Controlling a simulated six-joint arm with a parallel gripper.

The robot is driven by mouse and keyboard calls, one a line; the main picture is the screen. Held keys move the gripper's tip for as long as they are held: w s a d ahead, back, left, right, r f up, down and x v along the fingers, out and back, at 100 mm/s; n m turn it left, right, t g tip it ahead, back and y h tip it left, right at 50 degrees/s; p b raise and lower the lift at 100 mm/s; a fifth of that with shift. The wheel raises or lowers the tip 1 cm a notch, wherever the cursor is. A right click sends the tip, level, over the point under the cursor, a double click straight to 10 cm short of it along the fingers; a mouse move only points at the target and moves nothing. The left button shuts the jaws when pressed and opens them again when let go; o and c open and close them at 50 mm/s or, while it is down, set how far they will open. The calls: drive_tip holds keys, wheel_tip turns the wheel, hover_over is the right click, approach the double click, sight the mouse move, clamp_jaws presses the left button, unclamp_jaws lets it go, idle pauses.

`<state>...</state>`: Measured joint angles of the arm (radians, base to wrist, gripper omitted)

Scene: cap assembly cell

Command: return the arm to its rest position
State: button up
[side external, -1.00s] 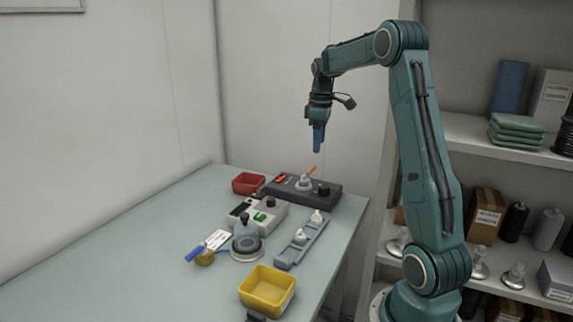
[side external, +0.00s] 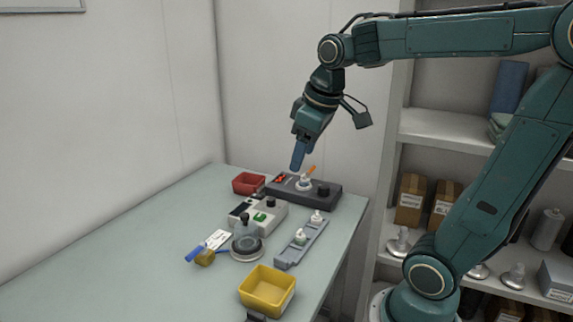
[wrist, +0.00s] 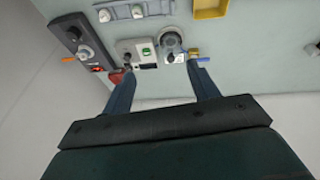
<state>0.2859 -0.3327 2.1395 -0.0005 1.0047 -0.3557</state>
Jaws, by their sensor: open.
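My gripper (side external: 297,167) is in the air above the far end of the table, near the dark control box, and tilted with its blue fingers pointing down and to the left. In the wrist view my gripper (wrist: 160,70) has its two fingers well apart, with nothing between them but table in the background. It is open and empty. In the side view the fingers overlap, so the gap is hidden there. My arm reaches in from the right, with its upper links bent over the shelf side.
The table (side external: 120,265) holds a red bin (side external: 248,183), dark control box (side external: 325,201), grey-white device (side external: 262,222), round glass-domed fixture (side external: 247,243), grey rail with white caps (side external: 290,255) and yellow bin (side external: 267,288). Shelves (side external: 440,140) stand behind my arm. The table's left front is clear.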

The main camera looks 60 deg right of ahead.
drive_tip(key=s+a+f+t+y, duration=0.1)
drive_tip(key=s+a+f+t, duration=0.1)
drive_tip(key=s+a, duration=0.6)
drive_tip(key=shift+s+f+m, duration=0.4)
drive_tip(key=shift+s+f, duration=0.25)
drive_tip(key=shift+f, duration=0.25)
